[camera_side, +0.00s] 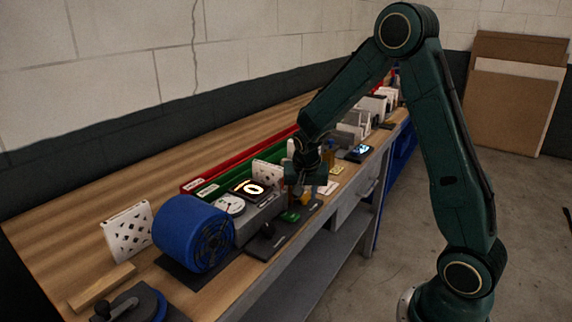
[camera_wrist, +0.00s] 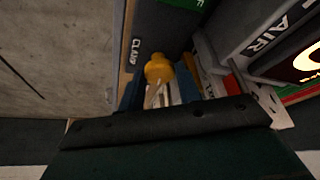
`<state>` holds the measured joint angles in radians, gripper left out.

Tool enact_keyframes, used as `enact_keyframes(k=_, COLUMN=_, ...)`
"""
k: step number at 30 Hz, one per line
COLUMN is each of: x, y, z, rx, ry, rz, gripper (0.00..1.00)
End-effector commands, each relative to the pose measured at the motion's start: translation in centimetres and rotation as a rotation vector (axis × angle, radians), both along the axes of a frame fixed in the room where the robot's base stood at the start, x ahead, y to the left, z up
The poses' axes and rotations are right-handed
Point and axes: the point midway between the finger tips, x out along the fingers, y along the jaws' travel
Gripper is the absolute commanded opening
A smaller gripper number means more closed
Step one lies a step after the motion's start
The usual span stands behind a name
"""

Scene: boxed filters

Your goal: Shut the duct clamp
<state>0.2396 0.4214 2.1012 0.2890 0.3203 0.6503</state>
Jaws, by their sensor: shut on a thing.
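A yellow knob (camera_wrist: 158,68) shows in the wrist view, on a dark panel (camera_wrist: 162,30) lettered "CLAMP". My gripper (camera_wrist: 158,92) is shut on this knob, with one blue finger on each side of it. In the side view my gripper (camera_side: 306,181) reaches down at the bench's front edge, beside the grey filter unit. The arm and gripper hide most of the clamp there, so I cannot tell its lever's angle.
A blue round duct fan (camera_side: 192,236), a dial gauge (camera_side: 230,205) and a lit display (camera_side: 250,188) stand left of my gripper. Green (camera_side: 215,184) and red (camera_side: 232,165) trays lie behind. A white perforated panel (camera_side: 128,232) stands at far left. Bare wood (camera_side: 90,200) lies behind it.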

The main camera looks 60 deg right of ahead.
Motion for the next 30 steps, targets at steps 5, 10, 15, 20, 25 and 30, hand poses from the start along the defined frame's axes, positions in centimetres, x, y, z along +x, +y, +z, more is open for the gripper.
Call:
enact_keyframes(k=5, x=0.06, y=0.06, z=0.02, rx=0.000, ry=-0.001, rz=-0.033, gripper=0.11)
enact_keyframes(k=10, x=0.06, y=0.05, z=0.02, rx=0.001, ry=-0.001, rz=-0.040, gripper=0.11)
enact_keyframes(k=15, x=0.06, y=0.05, z=0.02, rx=0.001, ry=0.000, rz=-0.039, gripper=0.11)
enact_keyframes(k=20, x=0.08, y=0.06, z=0.01, rx=0.002, ry=-0.001, rz=-0.037, gripper=0.55)
enact_keyframes(k=25, x=0.20, y=0.12, z=0.01, rx=0.002, ry=-0.004, rz=-0.034, gripper=0.55)
enact_keyframes(k=30, x=0.30, y=0.16, z=0.08, rx=0.003, ry=-0.006, rz=-0.032, gripper=0.55)
